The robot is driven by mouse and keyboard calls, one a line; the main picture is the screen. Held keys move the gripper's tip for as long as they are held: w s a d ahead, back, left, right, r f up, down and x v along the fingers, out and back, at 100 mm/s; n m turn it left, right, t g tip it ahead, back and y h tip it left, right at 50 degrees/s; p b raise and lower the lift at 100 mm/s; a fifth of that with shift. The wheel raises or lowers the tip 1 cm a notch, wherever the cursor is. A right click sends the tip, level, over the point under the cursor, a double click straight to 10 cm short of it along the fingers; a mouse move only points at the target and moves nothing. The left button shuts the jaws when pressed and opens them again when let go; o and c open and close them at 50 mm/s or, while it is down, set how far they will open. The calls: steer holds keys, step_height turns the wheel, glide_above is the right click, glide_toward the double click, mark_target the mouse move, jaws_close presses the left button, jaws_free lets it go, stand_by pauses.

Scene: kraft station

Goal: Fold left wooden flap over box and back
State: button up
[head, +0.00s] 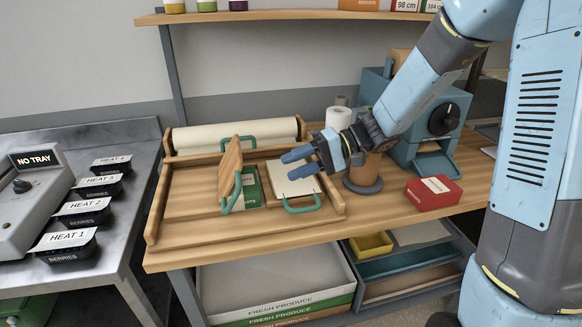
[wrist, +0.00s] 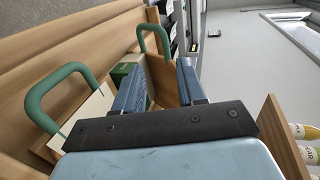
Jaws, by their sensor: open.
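The left wooden flap (head: 230,168) stands raised and steeply tilted on the folding board in the head view. A green handle (head: 226,204) curves from its near edge. The green box (head: 251,187) lies just right of the flap, partly hidden by it; it also shows in the wrist view (wrist: 122,71). My gripper (head: 288,167) is open and empty, to the right of the flap and above the white sheet. In the wrist view, my fingers (wrist: 160,65) point toward a wooden panel, apparently the raised flap; contact cannot be told.
A white sheet (head: 290,178) lies right of the box, with another green handle (head: 302,207) in front. A paper roll (head: 237,135) lies behind the board. A red box (head: 433,192) and a blue machine (head: 412,120) stand at right. Black trays (head: 83,212) are at left.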

steer(key=shift+c, duration=0.4)
steer(key=shift+m, duration=0.3)
steer(key=c, duration=0.3)
steer(key=m, duration=0.2)
steer(key=shift+w+a+r+m, duration=0.15)
steer(key=shift+w+m, duration=0.1)
steer(key=shift+m, duration=0.15)
jaws_close()
steer(key=m, duration=0.5)
steer(key=w+m+h, duration=0.1)
steer(key=m, duration=0.3)
steer(key=w+a+r+m, duration=0.1)
steer(key=m, duration=0.4)
steer(key=shift+m+t+h, duration=0.3)
